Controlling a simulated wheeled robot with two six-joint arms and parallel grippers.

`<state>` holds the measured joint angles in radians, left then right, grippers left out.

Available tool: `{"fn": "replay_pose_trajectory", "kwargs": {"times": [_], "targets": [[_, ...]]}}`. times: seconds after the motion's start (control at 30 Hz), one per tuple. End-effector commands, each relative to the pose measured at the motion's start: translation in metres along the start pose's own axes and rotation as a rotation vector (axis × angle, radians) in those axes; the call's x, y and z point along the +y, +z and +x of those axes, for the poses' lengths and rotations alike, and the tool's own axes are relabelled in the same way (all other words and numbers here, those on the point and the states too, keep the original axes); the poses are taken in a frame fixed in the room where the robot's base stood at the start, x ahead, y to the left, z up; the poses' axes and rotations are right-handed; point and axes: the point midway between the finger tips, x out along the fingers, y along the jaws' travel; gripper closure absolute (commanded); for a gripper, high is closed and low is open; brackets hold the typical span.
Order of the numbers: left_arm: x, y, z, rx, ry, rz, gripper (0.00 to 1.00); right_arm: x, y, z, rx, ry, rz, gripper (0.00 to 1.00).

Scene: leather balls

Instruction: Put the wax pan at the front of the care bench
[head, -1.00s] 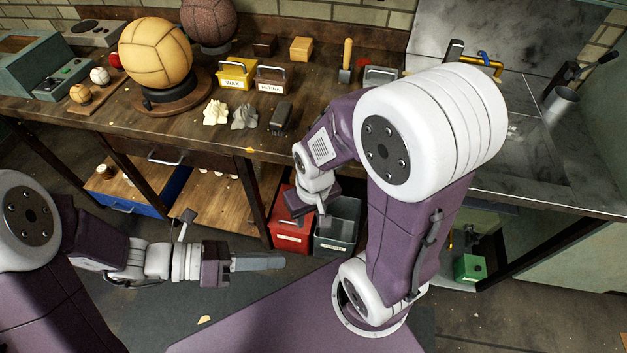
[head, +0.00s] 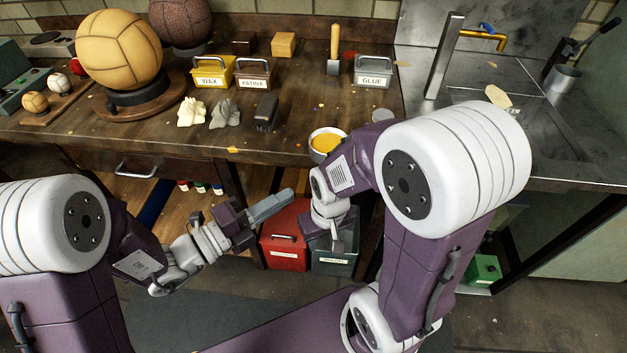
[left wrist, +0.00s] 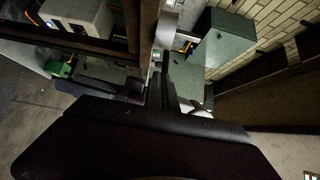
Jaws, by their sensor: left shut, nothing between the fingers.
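The wax pan (head: 327,142), a small round metal pan with yellow wax in it, stands upright on the care bench (head: 180,143) at its front edge. My right arm hides part of the pan's right side. My left gripper (head: 272,206) is shut and empty, in front of the bench and below its top, left of the pan and apart from it. My right gripper (head: 337,240) hangs in front of the bench below the pan, over the grey bin; its fingers are too hidden to tell their state. The left wrist view does not show the pan.
Yellow WAX (head: 212,74), PATINA (head: 253,74) and GLUE (head: 373,71) tins stand farther back. A dark brush (head: 266,112) and cloths (head: 224,114) lie left of the pan. A red bin (head: 285,240) and a grey bin (head: 333,262) stand below. A sink is at right.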

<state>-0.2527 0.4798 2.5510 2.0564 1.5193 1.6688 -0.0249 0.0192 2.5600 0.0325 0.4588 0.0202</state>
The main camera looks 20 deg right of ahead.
Motion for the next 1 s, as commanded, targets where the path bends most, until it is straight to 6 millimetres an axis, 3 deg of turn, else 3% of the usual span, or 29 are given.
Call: {"fn": "replay_pose_trajectory", "kwargs": {"times": [0.03,0.33,0.4,0.63,1.0], "targets": [[0.003,-0.002,0.009,0.006,-0.003,0.005,1.00,0.000,0.001,0.009,-0.001,0.000,0.000,0.64],[0.000,-0.002,0.075,0.004,-0.002,0.001,1.00,0.000,0.001,0.012,0.001,0.000,0.000,0.64],[0.001,0.007,0.085,0.000,-0.002,0.001,1.00,0.000,0.001,0.014,0.000,0.000,0.000,0.64],[0.000,0.026,0.102,0.000,-0.001,-0.001,1.00,0.000,0.002,0.016,0.000,0.000,0.000,0.64],[0.000,0.028,0.104,0.000,0.000,0.000,1.00,0.000,0.002,0.016,0.000,0.000,0.000,0.64]]}}
